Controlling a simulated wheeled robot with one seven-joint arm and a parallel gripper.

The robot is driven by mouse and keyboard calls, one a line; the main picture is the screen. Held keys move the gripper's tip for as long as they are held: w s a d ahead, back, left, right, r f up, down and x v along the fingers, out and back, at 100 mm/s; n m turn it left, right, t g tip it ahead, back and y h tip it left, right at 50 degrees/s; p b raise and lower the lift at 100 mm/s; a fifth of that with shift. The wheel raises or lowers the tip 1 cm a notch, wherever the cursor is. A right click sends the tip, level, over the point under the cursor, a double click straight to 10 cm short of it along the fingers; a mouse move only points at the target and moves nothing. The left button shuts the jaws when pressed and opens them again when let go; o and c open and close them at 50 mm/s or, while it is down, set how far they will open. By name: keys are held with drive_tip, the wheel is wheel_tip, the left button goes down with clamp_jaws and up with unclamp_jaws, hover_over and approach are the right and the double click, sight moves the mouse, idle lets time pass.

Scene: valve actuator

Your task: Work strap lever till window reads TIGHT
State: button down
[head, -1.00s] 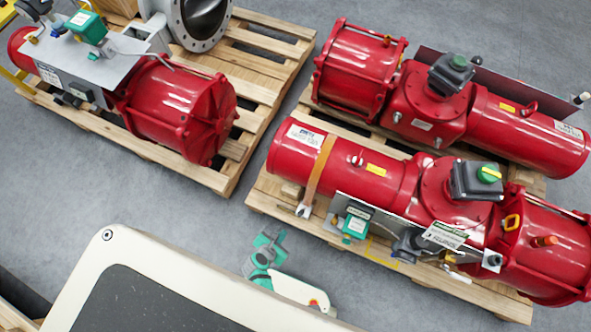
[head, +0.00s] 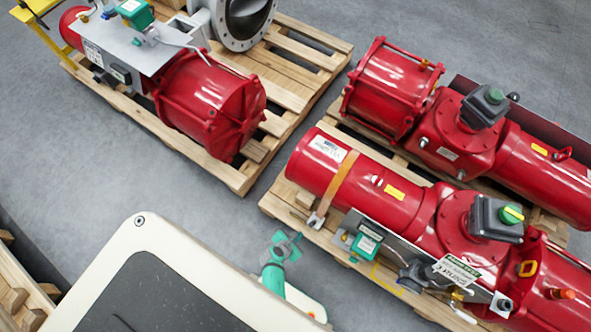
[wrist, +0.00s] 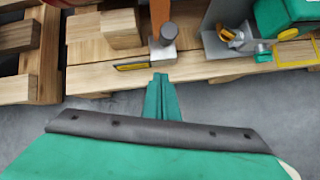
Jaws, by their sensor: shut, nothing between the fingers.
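An orange strap (head: 340,180) runs over the left end of the near red cylinder (head: 318,162). Its small pale metal buckle with a lever (head: 316,220) hangs at the pallet's edge. In the wrist view the strap (wrist: 160,14) comes down to the grey metal lever (wrist: 168,34), which has a rounded end. Beside it is a small dark plate with a yellow strip (wrist: 132,67); I cannot read any word on it. My green gripper (head: 284,246) is shut and empty, short of the pallet. In the wrist view its fingertips (wrist: 160,78) point at the buckle, apparently without gripping it.
The wooden pallet (wrist: 220,66) spans the wrist view just beyond my fingers. A green-topped box (head: 367,243) and a grey bracket stand right of the strap. Another loaded pallet (head: 240,178) lies to the left. Grey floor (head: 120,165) is clear between.

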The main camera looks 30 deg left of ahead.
sight(313, 223)
drive_tip(key=shift+w+d+r, duration=0.15)
drive_tip(key=shift+w+d, duration=0.05)
drive_tip(key=shift+w, duration=0.45)
drive_tip(key=shift+w+d+r, duration=0.1)
drive_tip(key=shift+w+d, duration=0.1)
drive_tip(key=shift+w, duration=0.5)
drive_tip(key=shift+w+d+r, duration=0.15)
drive_tip(key=shift+w+d, duration=0.05)
drive_tip(key=shift+w, duration=0.45)
drive_tip(key=shift+w, duration=0.1)
